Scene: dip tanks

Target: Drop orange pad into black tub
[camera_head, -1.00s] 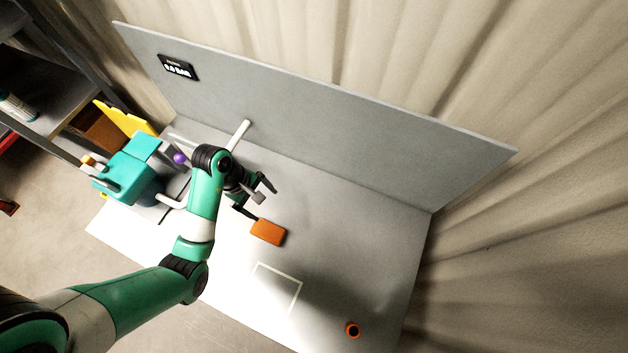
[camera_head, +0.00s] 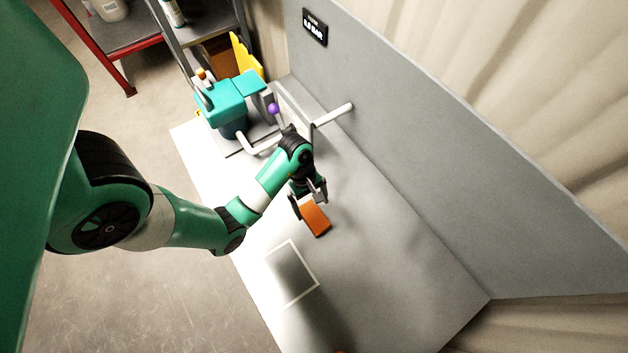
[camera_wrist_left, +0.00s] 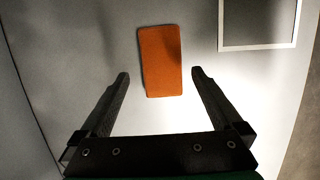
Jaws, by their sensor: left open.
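The orange pad (camera_head: 316,221) is a flat block lying on the grey table. It also shows in the left wrist view (camera_wrist_left: 161,58), upper middle. My left gripper (camera_head: 309,202) is open and empty, at the pad's end nearer the teal machine. In the left wrist view its fingertips (camera_wrist_left: 160,76) appear on either side of the pad's near part, with gaps on both sides. I cannot tell the height between them. I cannot make out a black tub in either view. My right gripper is not in view.
A teal machine (camera_head: 222,101) with a purple ball (camera_head: 273,108) and white pipes stands at the table's far end. A white square outline (camera_head: 292,274) marks the table near the pad. A grey upright panel (camera_head: 420,150) runs along the right side. The table (camera_head: 400,285) beyond the pad is clear.

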